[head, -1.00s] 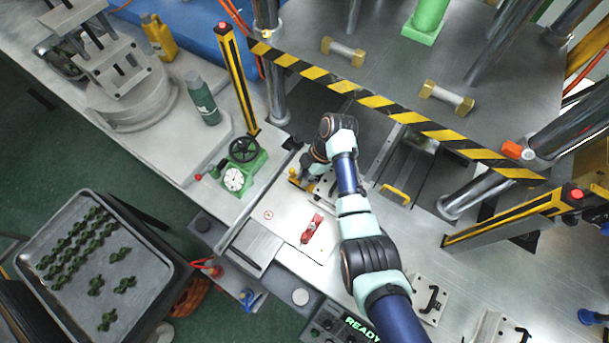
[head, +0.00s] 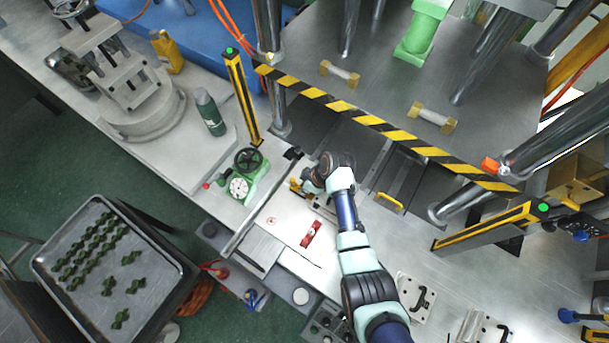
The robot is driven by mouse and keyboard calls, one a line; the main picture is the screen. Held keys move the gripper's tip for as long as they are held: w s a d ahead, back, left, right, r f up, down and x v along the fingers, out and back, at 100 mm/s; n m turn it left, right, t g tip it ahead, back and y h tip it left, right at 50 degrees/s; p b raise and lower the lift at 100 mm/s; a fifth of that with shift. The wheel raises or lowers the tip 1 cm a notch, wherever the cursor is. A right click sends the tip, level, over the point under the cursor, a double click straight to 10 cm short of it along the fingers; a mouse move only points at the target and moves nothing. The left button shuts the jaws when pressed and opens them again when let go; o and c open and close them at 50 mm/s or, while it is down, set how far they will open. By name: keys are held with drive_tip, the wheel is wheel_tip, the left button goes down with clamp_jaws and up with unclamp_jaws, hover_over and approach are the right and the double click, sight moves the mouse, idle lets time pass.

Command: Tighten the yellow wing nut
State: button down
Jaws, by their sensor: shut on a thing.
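My gripper (head: 306,187) is at the back left of the white plate (head: 284,218), in front of the press opening, with the wrist above it. It is shut on a small yellow part, which I take to be the yellow wing nut (head: 296,185). The wing nut shows just left of the fingers. The wrist and fingers hide part of it, and its turn angle is too small to tell. A red clamp-like part (head: 311,234) lies on the plate, apart from my gripper.
A green valve with a gauge (head: 239,187) stands left of the plate. A yellow handle (head: 389,202) is to the right. The striped press edge (head: 385,128) runs behind my arm. Posts with green lights (head: 233,52) flank the press. A tray of green parts (head: 160,318) stands at lower left.

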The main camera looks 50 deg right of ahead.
drive_tip(key=shift+r+m+p, duration=0.1)
drive_tip(key=shift+m+p, duration=0.2)
drive_tip(key=shift+m, duration=0.3)
drive_tip(key=c, duration=1.5)
unclamp_jaws()
drive_tip(key=shift+o, duration=0.2)
drive_tip(key=v, duration=1.2)
drive_tip(key=shift+a+h, duration=0.25)
drive_tip(key=shift+h, duration=0.05)
